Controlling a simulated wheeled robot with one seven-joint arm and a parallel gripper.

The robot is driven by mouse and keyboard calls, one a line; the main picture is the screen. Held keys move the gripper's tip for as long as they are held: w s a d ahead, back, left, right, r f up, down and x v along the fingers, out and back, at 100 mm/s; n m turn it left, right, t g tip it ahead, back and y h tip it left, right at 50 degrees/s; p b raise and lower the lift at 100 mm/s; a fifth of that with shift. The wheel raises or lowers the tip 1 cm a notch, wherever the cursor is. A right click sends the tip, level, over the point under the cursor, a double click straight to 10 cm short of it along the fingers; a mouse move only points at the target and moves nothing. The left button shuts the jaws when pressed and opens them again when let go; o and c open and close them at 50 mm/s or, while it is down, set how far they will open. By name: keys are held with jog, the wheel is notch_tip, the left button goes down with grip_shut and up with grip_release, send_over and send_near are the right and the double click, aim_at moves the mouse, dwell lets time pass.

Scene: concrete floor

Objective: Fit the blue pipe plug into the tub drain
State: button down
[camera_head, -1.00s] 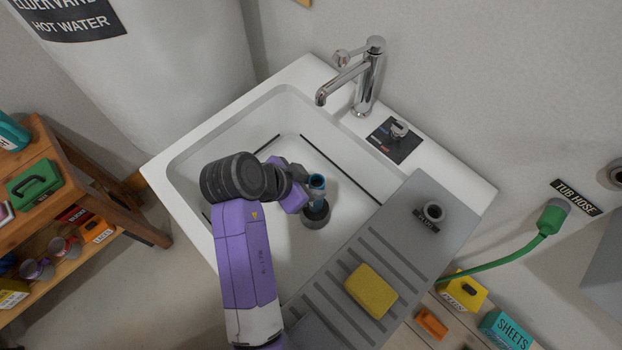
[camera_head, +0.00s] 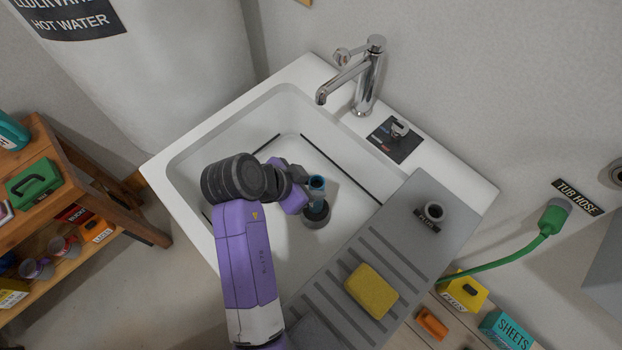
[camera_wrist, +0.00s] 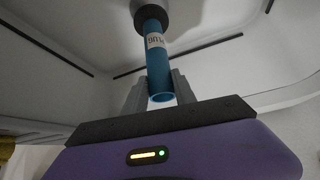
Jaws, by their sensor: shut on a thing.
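The blue pipe plug (camera_head: 317,186) stands upright inside the white tub (camera_head: 236,124). My gripper (camera_head: 309,184) is shut on it, with the arm reaching into the tub from the front. In the wrist view the plug (camera_wrist: 157,65) is between the grey fingers (camera_wrist: 158,92) and has a pale label. The plug's far end meets the dark round drain (camera_wrist: 151,17), which also shows in the head view (camera_head: 317,215). I cannot tell how deep the plug sits in the drain.
A grey ribbed drainboard (camera_head: 389,235) covers the tub's right side, with a yellow sponge (camera_head: 371,290) and a round holder (camera_head: 433,212) on it. A chrome faucet (camera_head: 367,80) stands at the back rim. A wooden shelf (camera_head: 75,190) is at left.

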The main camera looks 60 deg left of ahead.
jog(key=shift+f+b, duration=0.7)
jog(key=shift+f, duration=0.5)
jog(key=c, duration=0.9)
grip_release()
jog(key=shift+s+r, duration=0.1)
jog(key=shift+r, duration=0.05)
jog(key=v, duration=0.7)
jog(key=shift+s+r, duration=0.15)
jog(key=shift+r, duration=0.1)
jog(key=shift+r, duration=0.1)
